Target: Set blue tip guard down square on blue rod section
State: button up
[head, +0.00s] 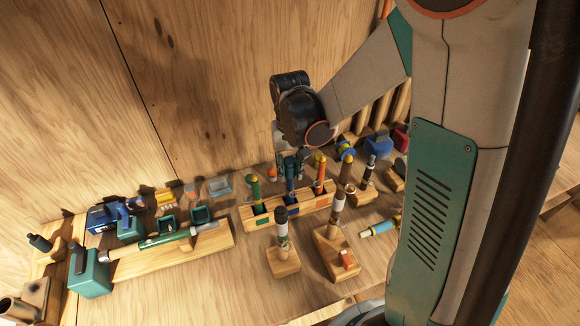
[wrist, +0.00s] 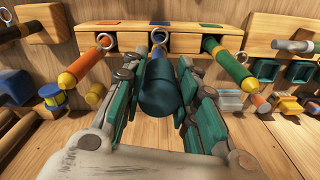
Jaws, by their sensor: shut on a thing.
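My gripper (head: 290,170) points down over the middle of the wooden rod rack (head: 306,209). In the wrist view my gripper (wrist: 166,102) is shut on the blue tip guard (wrist: 162,98), a dark blue cylinder. The blue rod section (head: 291,187) stands in the rack's middle slot, below the gripper. In the wrist view the guard lines up with this rod, whose metal ring (wrist: 158,36) shows beyond it. Whether the guard touches the rod's end or sits on it cannot be told; the guard hides the joint.
A green rod (head: 255,190) and an orange rod (head: 319,173), both yellow-tipped, stand close on either side in the rack. Wooden stands (head: 284,261) holding dark-topped rods are in front.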

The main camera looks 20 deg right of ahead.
aim_at(290, 162)
jog(key=shift+f+b, duration=0.4)
jog(key=shift+f, duration=0.1)
jog(key=o, duration=0.9)
jog(key=shift+c, duration=0.2)
notch_tip(290, 162, up, 12)
